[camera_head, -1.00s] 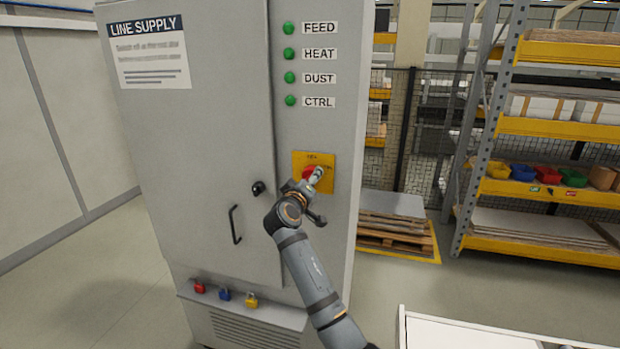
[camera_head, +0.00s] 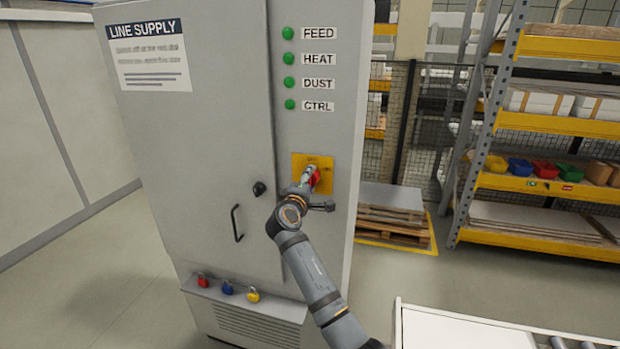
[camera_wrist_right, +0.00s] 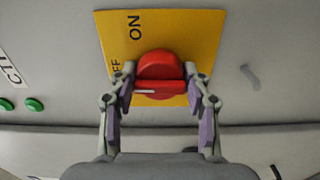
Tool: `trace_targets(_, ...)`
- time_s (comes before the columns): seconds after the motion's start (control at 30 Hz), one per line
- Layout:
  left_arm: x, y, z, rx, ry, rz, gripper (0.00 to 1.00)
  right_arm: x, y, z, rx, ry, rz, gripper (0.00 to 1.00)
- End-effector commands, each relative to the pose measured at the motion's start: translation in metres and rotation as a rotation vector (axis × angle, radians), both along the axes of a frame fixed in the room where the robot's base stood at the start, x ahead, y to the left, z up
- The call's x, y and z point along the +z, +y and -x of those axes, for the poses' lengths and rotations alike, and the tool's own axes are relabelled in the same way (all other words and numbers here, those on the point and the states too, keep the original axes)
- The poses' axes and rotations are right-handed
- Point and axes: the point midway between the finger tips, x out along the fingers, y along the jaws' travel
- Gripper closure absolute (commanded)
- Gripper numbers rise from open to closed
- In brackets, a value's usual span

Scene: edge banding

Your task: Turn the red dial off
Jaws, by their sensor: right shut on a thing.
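The red dial (camera_wrist_right: 158,72) sits on a yellow plate (camera_wrist_right: 190,45) on the grey cabinet. In the head view the red dial (camera_head: 315,180) is mostly hidden by my right gripper (camera_head: 311,176). In the wrist view my right gripper (camera_wrist_right: 160,88) has one finger at each end of the dial's raised bar and is shut on it. The bar lies across the picture, its white mark on the left half, pointing left toward the partly hidden OFF label. The ON label (camera_wrist_right: 135,25) is clear above. My left gripper is in neither view.
The grey cabinet (camera_head: 200,150) has several green lamps, a black door handle (camera_head: 236,223) and a low ledge with red, blue and yellow padlocks (camera_head: 253,296). A white table edge (camera_head: 450,330) is at the lower right. Shelving stands at the right.

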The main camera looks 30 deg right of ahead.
Motion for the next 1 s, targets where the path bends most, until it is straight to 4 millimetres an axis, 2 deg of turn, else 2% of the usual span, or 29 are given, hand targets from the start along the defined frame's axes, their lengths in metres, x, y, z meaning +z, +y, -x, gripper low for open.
trace_targets(0.63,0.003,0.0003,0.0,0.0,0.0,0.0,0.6,-0.0017,0.0002,0.0,0.0,0.036,0.027,0.83)
trace_targets(0.67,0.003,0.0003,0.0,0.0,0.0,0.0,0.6,-0.0017,0.0002,0.0,0.0,0.036,0.027,0.47)
trace_targets(0.7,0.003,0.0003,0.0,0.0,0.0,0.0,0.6,-0.0016,0.0002,0.0,0.0,0.035,0.026,0.42)
trace_targets(0.8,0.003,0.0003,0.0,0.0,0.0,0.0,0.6,-0.0012,0.0002,0.0,0.0,0.035,0.027,0.29)
trace_targets(1.0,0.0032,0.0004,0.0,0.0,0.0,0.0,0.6,-0.0006,0.0001,0.0001,0.0,0.033,0.027,0.28)
